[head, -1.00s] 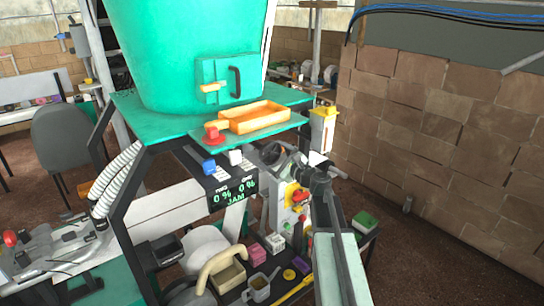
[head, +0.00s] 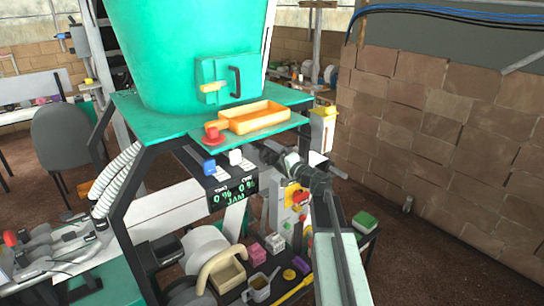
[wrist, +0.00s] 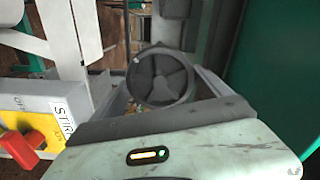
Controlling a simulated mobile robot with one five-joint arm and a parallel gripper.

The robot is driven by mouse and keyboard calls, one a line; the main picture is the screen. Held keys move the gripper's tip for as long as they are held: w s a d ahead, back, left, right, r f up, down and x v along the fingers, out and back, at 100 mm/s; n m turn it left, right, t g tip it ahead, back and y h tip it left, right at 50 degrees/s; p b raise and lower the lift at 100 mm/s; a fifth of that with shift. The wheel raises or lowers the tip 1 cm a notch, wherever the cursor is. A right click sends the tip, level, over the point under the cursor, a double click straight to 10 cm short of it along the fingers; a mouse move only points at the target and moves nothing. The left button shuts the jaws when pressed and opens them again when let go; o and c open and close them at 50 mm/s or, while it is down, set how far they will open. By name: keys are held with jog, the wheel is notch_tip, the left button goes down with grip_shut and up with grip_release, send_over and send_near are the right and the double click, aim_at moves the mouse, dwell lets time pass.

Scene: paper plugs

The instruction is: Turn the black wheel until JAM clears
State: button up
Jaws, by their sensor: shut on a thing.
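The black wheel (wrist: 160,76), a spoked disc with a pale spot on its left rim, shows in the wrist view just beyond my gripper (wrist: 165,122). My gripper is shut on the wheel, and the jaw hides the place of contact at its lower edge. In the head view my gripper (head: 268,154) reaches left under the green shelf, and my wrist covers most of the wheel. The display (head: 233,192) on the black panel reads 0 % and 0 %, with JAM lit below.
A yellow STIR plate with a red switch (wrist: 22,148) is close at the left in the wrist view. An orange tray (head: 258,116) and a red button (head: 212,135) sit on the green shelf above.

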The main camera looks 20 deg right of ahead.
aim_at(272, 154)
jog(key=n, duration=1.1)
jog(key=o, duration=1.2)
jog(key=shift+v, duration=2.05)
